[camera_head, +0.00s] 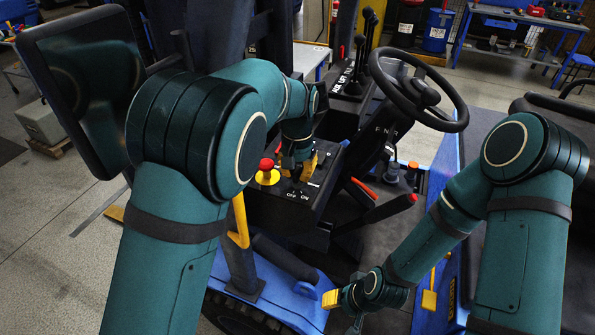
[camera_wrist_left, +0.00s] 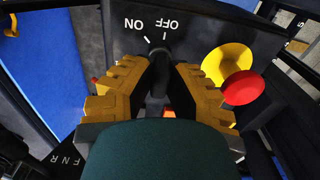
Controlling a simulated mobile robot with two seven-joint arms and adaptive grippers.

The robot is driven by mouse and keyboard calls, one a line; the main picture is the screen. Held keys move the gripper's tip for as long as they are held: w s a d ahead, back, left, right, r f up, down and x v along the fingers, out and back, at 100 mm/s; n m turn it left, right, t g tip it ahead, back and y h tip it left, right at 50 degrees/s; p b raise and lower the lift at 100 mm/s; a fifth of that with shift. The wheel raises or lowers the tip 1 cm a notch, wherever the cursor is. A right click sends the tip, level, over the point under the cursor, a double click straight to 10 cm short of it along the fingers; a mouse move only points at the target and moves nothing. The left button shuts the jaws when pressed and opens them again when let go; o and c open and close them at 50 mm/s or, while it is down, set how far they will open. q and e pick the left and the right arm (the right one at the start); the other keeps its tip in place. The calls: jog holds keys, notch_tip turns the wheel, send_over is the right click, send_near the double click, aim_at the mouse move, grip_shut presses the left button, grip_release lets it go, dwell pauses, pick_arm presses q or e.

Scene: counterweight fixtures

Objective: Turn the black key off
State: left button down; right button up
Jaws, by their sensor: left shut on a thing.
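The black key (camera_wrist_left: 157,58) stands in a dark panel between the ON and OFF labels, with a white tick mark beside each label. My left gripper (camera_wrist_left: 161,72) has its yellow, stepped fingers on both sides of the key and is shut on it. Which mark the key lines up with is hard to tell. In the head view, my left gripper (camera_head: 298,172) reaches down to the panel (camera_head: 262,198) above the OFF and ON labels, and its fingers mostly hide the key. My right gripper (camera_head: 343,309) hangs low near the blue step, away from the panel; only part of its fingers shows.
A red emergency button (camera_head: 266,164) on a yellow base stands on the panel, left of my left gripper. A black steering wheel (camera_head: 418,90) and black levers rise behind. A red-tipped lever (camera_head: 390,208) sticks out right of the panel. A yellow rail (camera_head: 240,220) stands in front.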

aim_at(298, 170)
pick_arm(q)
jog(key=shift+s+f, duration=0.1)
jog(key=c, duration=1)
grip_release()
jog(key=shift+o, duration=0.2)
notch_tip(298, 170, up, 12)
